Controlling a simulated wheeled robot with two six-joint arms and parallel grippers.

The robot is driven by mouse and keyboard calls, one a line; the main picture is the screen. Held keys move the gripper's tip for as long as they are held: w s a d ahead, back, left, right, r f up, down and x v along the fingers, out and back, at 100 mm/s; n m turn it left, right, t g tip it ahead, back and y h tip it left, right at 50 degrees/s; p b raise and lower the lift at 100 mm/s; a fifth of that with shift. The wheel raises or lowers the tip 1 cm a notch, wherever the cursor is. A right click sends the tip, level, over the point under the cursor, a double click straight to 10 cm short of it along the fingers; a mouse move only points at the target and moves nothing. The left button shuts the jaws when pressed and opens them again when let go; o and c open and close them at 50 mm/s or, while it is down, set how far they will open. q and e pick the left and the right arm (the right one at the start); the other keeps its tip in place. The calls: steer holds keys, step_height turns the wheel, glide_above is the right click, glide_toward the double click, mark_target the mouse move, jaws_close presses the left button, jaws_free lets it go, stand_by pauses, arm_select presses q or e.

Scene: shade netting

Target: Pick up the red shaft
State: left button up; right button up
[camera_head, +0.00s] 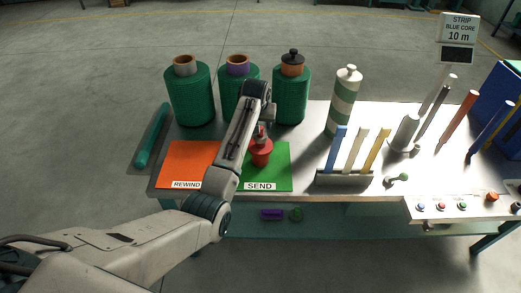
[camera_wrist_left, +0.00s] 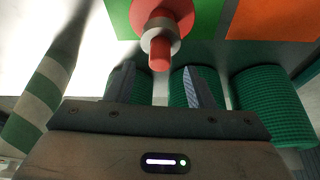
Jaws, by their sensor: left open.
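The red shaft (camera_head: 261,155) stands on the green SEND mat (camera_head: 278,178), a red piece with a wide red collar, partly hidden by my left arm. In the left wrist view the red shaft (camera_wrist_left: 160,54) points toward the camera through a pale grey ring, with its red collar behind. My right gripper is not in view.
An orange REWIND mat (camera_head: 180,165) lies left of the green one. Several green net rolls (camera_head: 189,95) stand behind, with a striped white-green roll (camera_head: 343,100) to their right. A rack of coloured strips (camera_head: 345,178), upright rods (camera_head: 458,122) and a button panel (camera_head: 460,207) occupy the right.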

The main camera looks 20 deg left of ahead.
mark_target(261, 127)
arm_select(q)
steer(key=shift+p+x, duration=0.45)
steer(key=shift+x, duration=1.55)
steer(key=shift+s, duration=0.15)
steer(key=shift+c, duration=0.2)
jaws_close()
